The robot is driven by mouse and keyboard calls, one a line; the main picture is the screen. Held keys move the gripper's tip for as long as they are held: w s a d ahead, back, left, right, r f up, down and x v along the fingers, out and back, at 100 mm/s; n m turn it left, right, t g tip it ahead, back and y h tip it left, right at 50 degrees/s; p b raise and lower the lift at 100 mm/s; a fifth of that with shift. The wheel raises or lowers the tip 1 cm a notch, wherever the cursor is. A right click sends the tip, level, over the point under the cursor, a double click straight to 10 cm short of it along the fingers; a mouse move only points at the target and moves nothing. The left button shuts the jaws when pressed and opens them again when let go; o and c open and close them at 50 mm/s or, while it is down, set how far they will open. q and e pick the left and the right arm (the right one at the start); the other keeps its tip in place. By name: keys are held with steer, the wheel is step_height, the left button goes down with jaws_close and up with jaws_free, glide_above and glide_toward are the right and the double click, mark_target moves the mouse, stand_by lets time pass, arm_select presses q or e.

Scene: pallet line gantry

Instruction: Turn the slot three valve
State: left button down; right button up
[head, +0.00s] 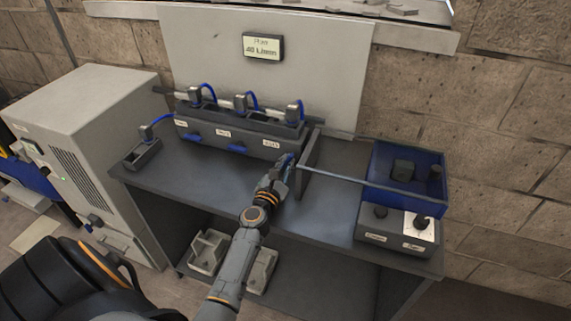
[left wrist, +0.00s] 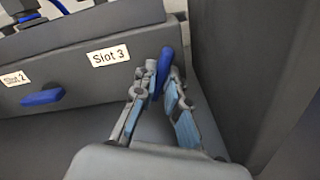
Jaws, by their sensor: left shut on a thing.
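The slot three valve's blue handle (left wrist: 166,68) stands nearly upright at the right end of the dark valve block (head: 232,132), beside the "Slot 3" label (left wrist: 108,57). My left gripper (head: 286,164) is shut on this handle. In the left wrist view its two fingers lie on either side of the handle, which shows above the fingertips; its lower part is hidden between them. The slot two handle (left wrist: 42,97) lies nearly level, and the slot one handle (head: 192,137) shows farther left in the head view. My right gripper is not in view.
A dark upright panel (head: 308,152) stands close to the right of my left gripper, with a bar running right from it. A blue bin (head: 408,205) and a knob box (head: 382,232) are at the bench's right. A display (head: 263,46) reads about 40 L/min.

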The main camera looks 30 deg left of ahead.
arm_select(q)
steer(key=n, duration=0.5)
steer(key=shift+n+p, duration=0.3)
steer(key=shift+p, duration=0.1)
stand_by(0.3)
steer(key=c, duration=1.4)
jaws_free()
steer(key=shift+s, duration=0.1)
steer(key=v, duration=0.7)
steer(key=shift+s, duration=0.2)
steer(key=shift+f, duration=0.1)
